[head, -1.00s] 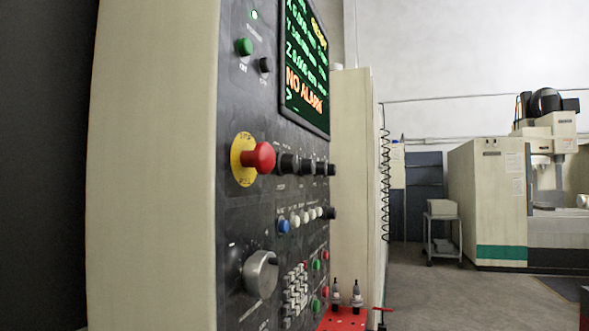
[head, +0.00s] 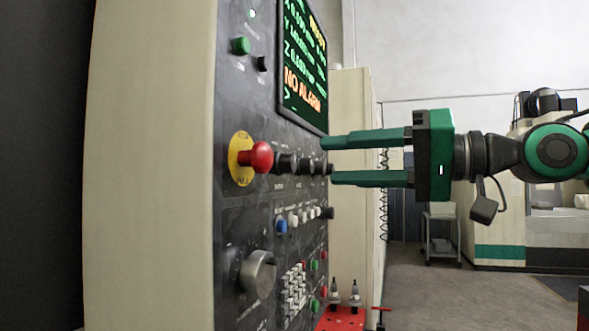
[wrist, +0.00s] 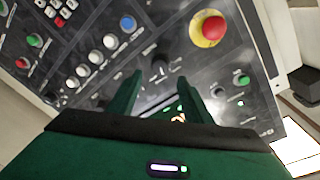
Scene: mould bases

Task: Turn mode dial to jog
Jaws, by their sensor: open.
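A row of black knobs (head: 286,163) runs along the dark control panel, to the right of the red emergency button. Their labels are too small to read, so I cannot tell which one is the mode dial. My gripper (head: 328,160) reaches in from the right, its two green fingers level and pointing at the panel near the right end of this row. The fingers are apart, with nothing held between them. In the wrist view my gripper (wrist: 159,78) faces the panel, and a black knob (wrist: 160,64) shows just beyond and between the fingertips.
The red emergency button (head: 261,157) on its yellow ring sticks out from the panel. A silver dial (head: 260,272) and several small buttons (head: 294,290) lie below. A screen (head: 303,62) is above. A red rack (head: 342,320) with tool holders stands low, right of the panel.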

